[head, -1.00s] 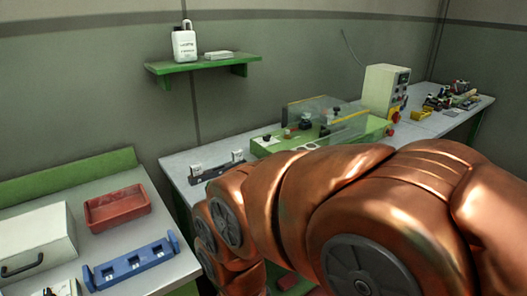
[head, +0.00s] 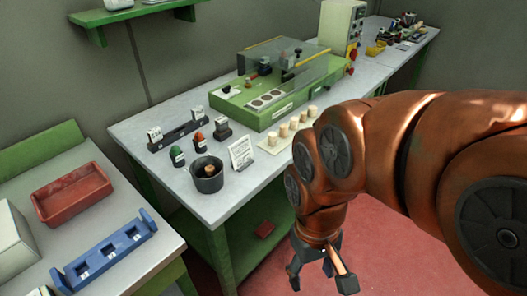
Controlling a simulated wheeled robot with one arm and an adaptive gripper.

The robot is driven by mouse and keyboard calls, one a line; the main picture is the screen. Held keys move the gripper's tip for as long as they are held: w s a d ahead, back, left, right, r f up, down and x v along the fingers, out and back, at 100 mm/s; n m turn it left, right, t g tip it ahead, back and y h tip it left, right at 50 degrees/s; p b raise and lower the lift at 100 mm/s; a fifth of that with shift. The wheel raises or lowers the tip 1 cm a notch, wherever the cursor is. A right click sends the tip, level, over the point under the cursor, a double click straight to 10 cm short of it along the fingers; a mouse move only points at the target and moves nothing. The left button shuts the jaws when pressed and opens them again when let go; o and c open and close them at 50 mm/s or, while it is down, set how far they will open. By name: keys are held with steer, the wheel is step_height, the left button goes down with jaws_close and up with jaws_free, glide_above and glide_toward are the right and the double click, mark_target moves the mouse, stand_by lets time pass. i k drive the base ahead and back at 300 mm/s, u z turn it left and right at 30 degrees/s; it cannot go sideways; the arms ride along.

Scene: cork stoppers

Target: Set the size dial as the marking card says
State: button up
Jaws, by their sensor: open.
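A green machine with a clear cover (head: 285,58) stands on the grey bench. Small dark knobs (head: 249,83) show on its left end; I cannot tell which is the size dial or how it is set. A white card (head: 241,153) with dark print stands upright at the bench's front edge; its print is too small to read. My gripper (head: 322,284) is open and empty, hanging low over the red floor in front of the bench, well apart from the machine and the card.
A red tray (head: 73,193) and blue holder (head: 108,252) lie on the left table.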

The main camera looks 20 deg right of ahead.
mark_target(226, 90)
steer(key=u, duration=0.05)
steer(key=k, duration=0.65)
steer(key=z, duration=0.6)
steer(key=i, duration=1.35)
steer(key=u, duration=0.7)
steer(key=i, duration=0.45)
steer(key=u, duration=0.45)
